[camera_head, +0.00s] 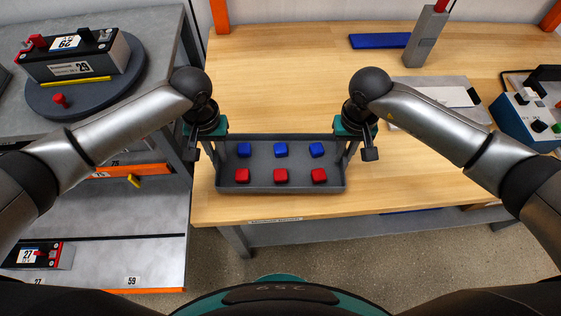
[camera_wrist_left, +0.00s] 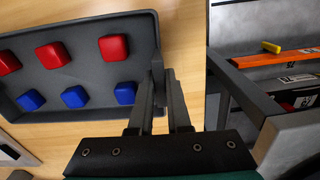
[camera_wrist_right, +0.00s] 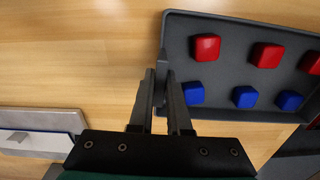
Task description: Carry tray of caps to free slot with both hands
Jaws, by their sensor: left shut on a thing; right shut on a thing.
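The grey tray (camera_head: 281,189) is at the front edge of the wooden workbench, over or on its top; I cannot tell whether it touches. It holds a row of blue caps (camera_head: 281,150) at the back and a row of red caps (camera_head: 280,175) at the front. My left gripper (camera_head: 214,152) is shut on the tray's left end, and the left wrist view shows its fingers (camera_wrist_left: 160,100) around the end wall. My right gripper (camera_head: 350,152) is shut on the right end, seen also in the right wrist view (camera_wrist_right: 160,90). The tray looks about level.
The wooden workbench (camera_head: 300,70) is clear behind the tray. A blue flat piece (camera_head: 380,41), a grey block tool (camera_head: 426,38), a pale plate (camera_head: 440,98) and a blue box device (camera_head: 520,110) lie to the right. At left, a shelf rack (camera_head: 150,215) holds batteries, one on a round turntable (camera_head: 125,90).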

